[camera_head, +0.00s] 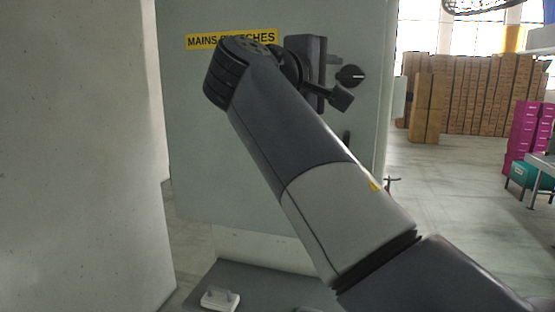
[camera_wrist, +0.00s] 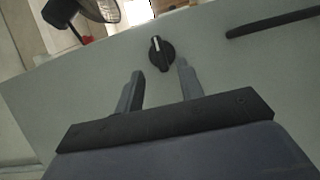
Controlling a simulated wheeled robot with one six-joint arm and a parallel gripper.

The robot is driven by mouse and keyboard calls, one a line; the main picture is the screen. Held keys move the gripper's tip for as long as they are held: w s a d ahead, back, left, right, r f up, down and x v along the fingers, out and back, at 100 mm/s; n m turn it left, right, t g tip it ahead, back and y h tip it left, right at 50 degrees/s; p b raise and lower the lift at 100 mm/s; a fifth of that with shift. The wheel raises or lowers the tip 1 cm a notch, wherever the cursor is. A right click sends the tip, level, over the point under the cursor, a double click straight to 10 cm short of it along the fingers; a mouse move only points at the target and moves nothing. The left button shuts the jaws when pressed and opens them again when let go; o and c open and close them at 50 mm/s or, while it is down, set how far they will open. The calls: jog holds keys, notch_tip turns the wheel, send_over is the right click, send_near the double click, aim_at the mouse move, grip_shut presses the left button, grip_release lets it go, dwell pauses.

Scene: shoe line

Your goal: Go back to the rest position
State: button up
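My gripper (camera_wrist: 161,82) shows in the wrist view with its two fingers spread apart and nothing between them. It faces a grey-green electrical cabinet (camera_wrist: 215,60). A round black rotary switch (camera_wrist: 161,54) with a pale mark sits on the cabinet face, just beyond the fingertips and apart from them. In the head view my arm reaches up across the cabinet (camera_head: 225,170), and the switch (camera_head: 350,75) shows to the right of my wrist. My arm partly covers the yellow "MAINS SWITCHES" label (camera_head: 205,41).
A long dark handle (camera_wrist: 270,24) is on the cabinet. A pale wall (camera_head: 75,150) stands close on the left. Stacked brown boxes (camera_head: 480,95), magenta boxes (camera_head: 522,130) and a table (camera_head: 541,163) are at the right. Open floor (camera_head: 450,200) lies between. A small white object (camera_head: 220,299) sits low in front.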

aim_at(350, 76)
jog(key=p+x, duration=0.2)
jog(key=x, duration=0.5)
jog(key=shift+w+d, duration=0.25)
jog(key=shift+w, duration=0.05)
jog(key=shift+a, duration=0.1)
